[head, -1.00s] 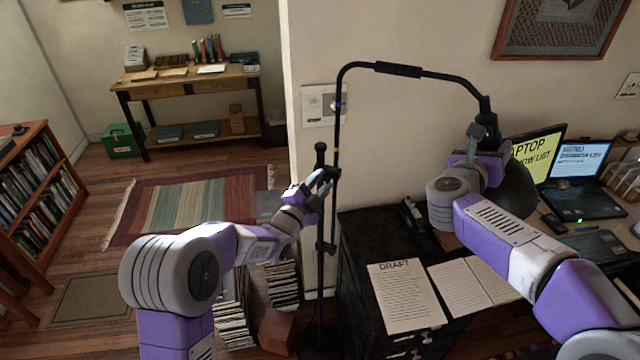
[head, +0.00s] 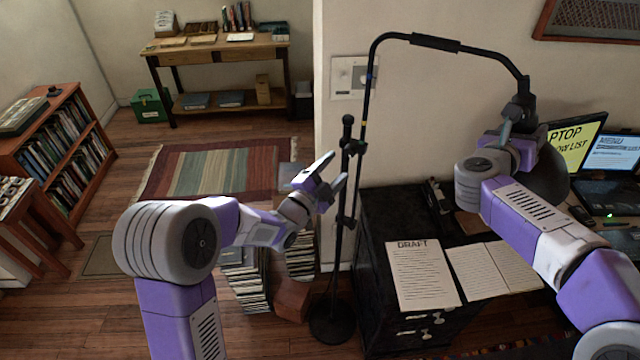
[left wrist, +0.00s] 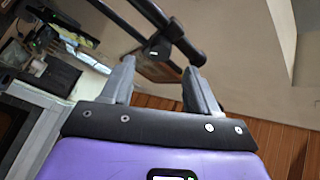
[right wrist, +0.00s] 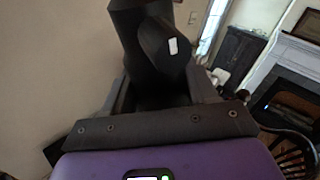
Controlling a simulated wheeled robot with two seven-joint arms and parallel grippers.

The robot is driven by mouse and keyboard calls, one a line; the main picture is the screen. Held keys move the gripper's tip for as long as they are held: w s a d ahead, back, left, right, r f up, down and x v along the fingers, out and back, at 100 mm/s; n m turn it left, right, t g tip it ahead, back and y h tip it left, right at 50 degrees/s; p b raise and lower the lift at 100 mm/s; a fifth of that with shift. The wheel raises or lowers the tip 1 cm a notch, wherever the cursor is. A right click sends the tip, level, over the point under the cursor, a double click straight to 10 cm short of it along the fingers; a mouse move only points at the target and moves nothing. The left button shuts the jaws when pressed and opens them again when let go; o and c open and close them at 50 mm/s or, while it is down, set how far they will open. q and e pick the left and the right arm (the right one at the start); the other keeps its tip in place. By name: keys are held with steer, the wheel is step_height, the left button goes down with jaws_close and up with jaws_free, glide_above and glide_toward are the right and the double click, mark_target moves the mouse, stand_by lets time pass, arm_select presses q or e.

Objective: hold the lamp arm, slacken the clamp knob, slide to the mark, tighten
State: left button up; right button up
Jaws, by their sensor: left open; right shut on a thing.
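The black floor lamp stands on a round base (head: 332,322); its lamp arm (head: 435,42) arches over to the right. A dark clamp with a knob (head: 348,145) sits on the pole; it also shows in the left wrist view (left wrist: 164,46), ahead of the fingers. My left gripper (head: 334,170) is open and empty, just left of the pole and below the clamp. My right gripper (head: 514,120) is shut on the lamp arm near its drooping end; that black part fills its jaws in the right wrist view (right wrist: 160,55). The lamp head (head: 545,165) is partly hidden behind my right wrist.
A black cabinet (head: 375,265) stands right of the pole, with a DRAFT sheet (head: 424,277) and an open notebook (head: 490,270) on it. Laptops (head: 610,150) stand at the right. Stacked records (head: 245,285) and a brown box (head: 292,298) sit on the floor near the lamp base.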

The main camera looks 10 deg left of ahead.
arm_select(q)
steer(key=v, duration=0.6)
steer(key=shift+s, duration=0.2)
arm_select(e)
steer(key=shift+r, duration=0.2)
arm_select(q)
steer(key=shift+a, duration=0.1)
arm_select(e)
steer(key=o, duration=1.2)
steer(key=shift+f, duration=0.1)
steer(key=shift+o, duration=0.2)
steer(key=shift+s, duration=0.1)
steer(key=v, duration=1.2)
steer(key=shift+f, duration=0.1)
